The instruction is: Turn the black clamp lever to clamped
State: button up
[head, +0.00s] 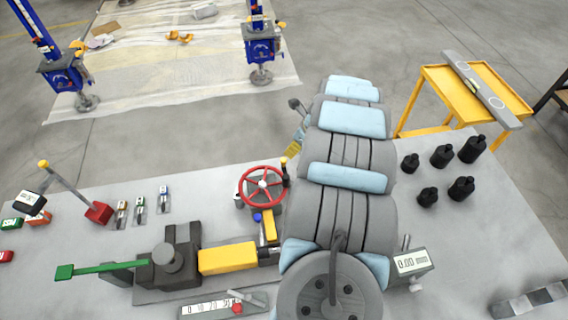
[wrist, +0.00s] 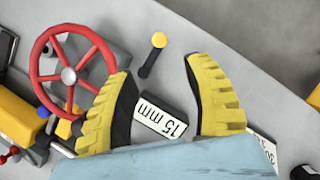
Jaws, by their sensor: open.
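The black clamp lever (wrist: 150,58) with a yellow knob stands just right of the red handwheel (wrist: 72,70) in the wrist view. The knob end points up and slightly right. In the head view the lever (head: 285,178) shows partly, between the red handwheel (head: 262,187) and my arm. My gripper (wrist: 159,70) has two yellow ribbed fingers, spread apart with nothing between them. From the wrist camera the lever appears between and beyond the fingertips; I cannot tell the distance. In the head view my arm hides most of the gripper.
A 15 mm label block (wrist: 160,117) shows between the fingers. A blue ball knob (head: 257,217) and yellow bar (head: 228,258) lie near the wheel. A green lever (head: 100,268) is at left.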

aim_at(284, 160)
jog(key=shift+b+x, duration=0.5)
jog(key=shift+x, duration=5.3)
grip_shut()
